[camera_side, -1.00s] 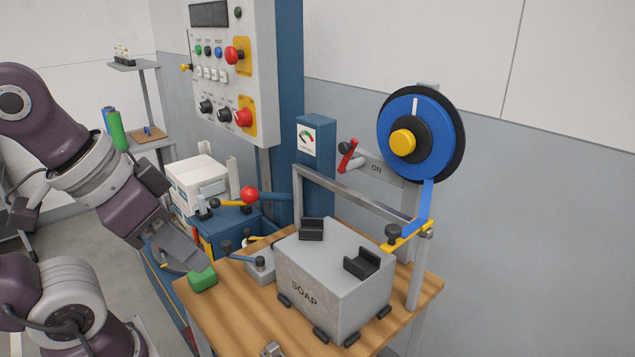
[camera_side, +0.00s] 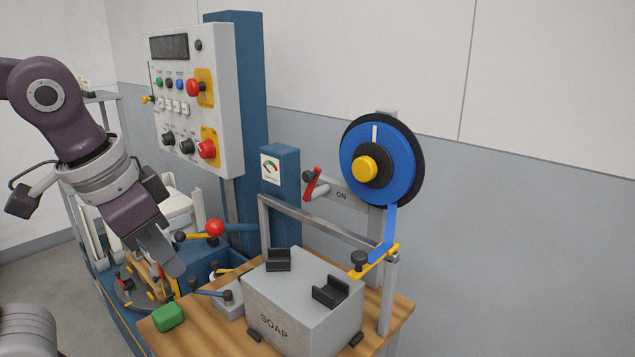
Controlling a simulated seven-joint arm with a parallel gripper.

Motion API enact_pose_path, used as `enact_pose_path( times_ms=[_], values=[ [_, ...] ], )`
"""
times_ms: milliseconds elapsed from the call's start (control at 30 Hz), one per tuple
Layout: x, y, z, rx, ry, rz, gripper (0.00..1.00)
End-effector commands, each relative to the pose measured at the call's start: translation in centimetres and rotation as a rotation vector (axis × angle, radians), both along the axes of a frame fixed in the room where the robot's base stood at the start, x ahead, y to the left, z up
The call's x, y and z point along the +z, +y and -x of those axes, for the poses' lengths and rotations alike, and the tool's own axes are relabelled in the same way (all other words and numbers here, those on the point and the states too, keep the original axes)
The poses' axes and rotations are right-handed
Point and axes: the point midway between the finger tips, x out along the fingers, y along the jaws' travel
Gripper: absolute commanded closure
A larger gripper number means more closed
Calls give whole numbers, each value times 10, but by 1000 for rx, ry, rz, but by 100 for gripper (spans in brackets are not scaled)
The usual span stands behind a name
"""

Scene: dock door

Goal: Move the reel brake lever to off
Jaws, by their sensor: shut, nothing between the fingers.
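The reel brake lever (camera_side: 312,184) is a small red handle with a dark knob beside it, mounted left of the reel. It stands steeply, tilted slightly. The grey plate (camera_side: 350,196) beside it reads "ON"; no "OFF" marking is legible. The blue reel (camera_side: 352,162) with a yellow hub (camera_side: 367,169) is to the right of the plate. My gripper (camera_side: 176,268) is shut and empty. It points down at the left, above the table's left end, well apart from the lever and lower in the picture.
A grey SOAP box (camera_side: 285,310) stands on the wooden table (camera_side: 200,338), with a green block (camera_side: 168,317) at left. A red-knobbed lever (camera_side: 214,227), a blue gauge post (camera_side: 279,210) and a control panel (camera_side: 196,90) stand between my gripper and the reel brake lever.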

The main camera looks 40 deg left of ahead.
Motion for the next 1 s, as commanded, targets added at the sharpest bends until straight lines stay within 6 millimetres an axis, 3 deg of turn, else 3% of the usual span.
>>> enact_pose_path(
  times_ms=[267, 367, 500, 600, 767, 867, 1000],
  values=[
    [-13, 16, -123, -59, 231, -437, 100],
    [-18, 5, -168, -66, 238, -666, 100],
    [-18, -33, -221, -70, 154, -1009, 100],
    [-14, -72, -244, -72, 43, -1214, 100],
    [-8, -123, -257, -75, -115, -1405, 100],
    [-6, -137, -258, -74, -160, -1448, 100],
    [-6, -139, -258, -73, -168, -1454, 100]
  ],
)
